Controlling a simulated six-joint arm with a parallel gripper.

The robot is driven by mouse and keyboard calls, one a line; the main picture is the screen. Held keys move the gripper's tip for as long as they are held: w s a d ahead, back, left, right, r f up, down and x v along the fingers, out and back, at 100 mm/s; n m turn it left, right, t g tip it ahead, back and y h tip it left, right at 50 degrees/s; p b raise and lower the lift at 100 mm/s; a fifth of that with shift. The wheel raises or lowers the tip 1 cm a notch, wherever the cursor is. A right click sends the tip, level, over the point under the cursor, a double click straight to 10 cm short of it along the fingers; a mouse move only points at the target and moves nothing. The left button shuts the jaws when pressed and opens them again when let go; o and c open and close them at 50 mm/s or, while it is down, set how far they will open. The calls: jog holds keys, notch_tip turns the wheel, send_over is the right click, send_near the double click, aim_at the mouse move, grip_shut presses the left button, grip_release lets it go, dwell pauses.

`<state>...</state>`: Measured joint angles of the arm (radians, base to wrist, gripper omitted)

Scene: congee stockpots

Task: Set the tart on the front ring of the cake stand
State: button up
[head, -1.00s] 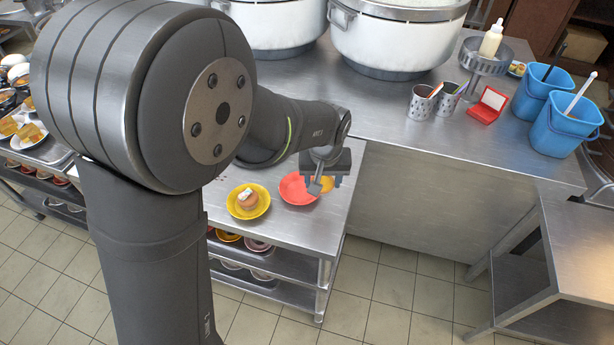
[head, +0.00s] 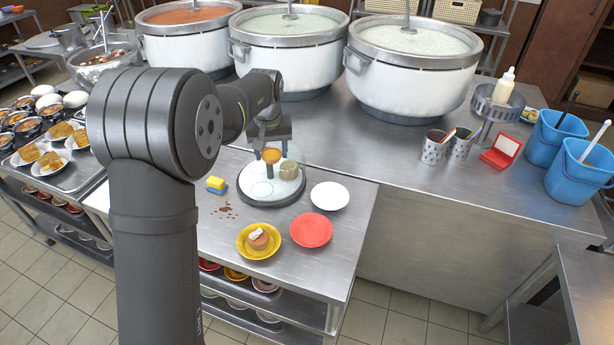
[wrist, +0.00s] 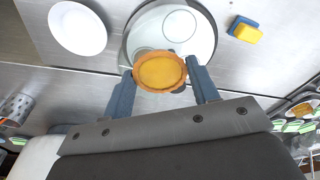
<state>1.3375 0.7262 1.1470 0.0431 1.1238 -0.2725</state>
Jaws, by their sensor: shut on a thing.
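My gripper (head: 271,150) is shut on an orange-yellow tart (head: 271,156) and holds it above the cake stand. In the wrist view the tart (wrist: 160,72) sits level between the two fingertips (wrist: 163,80). The cake stand (head: 248,198) is a low round disc with a pale top and dark rim. A thin ring outline (head: 262,189) shows bare on its front part. A beige cylindrical item (head: 289,169) stands on the stand's right side, close to the tart. In the wrist view the tart covers part of the stand (wrist: 140,38), whose bare ring (wrist: 180,26) is beyond it.
Large stockpots (head: 288,58) stand behind.

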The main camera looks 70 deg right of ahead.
send_over(262, 189)
jog(key=shift+s+a+f, duration=0.1)
jog(key=shift+a+f, duration=0.05)
jog(key=shift+f, duration=3.2)
jog(key=shift+s+a+f, duration=0.1)
jog(key=shift+f, duration=3.25)
jog(key=shift+f, duration=0.4)
jog(key=o, duration=1.1)
jog(key=shift+c, duration=1.6)
jog(key=shift+r, duration=0.2)
jog(key=shift+s+a+r, duration=0.1)
jog(key=shift+a+r, duration=0.1)
jog(key=shift+r, duration=0.95)
jog(key=shift+s+a+r, duration=0.1)
jog(key=shift+a+r, duration=0.05)
jog(key=shift+r, duration=1)
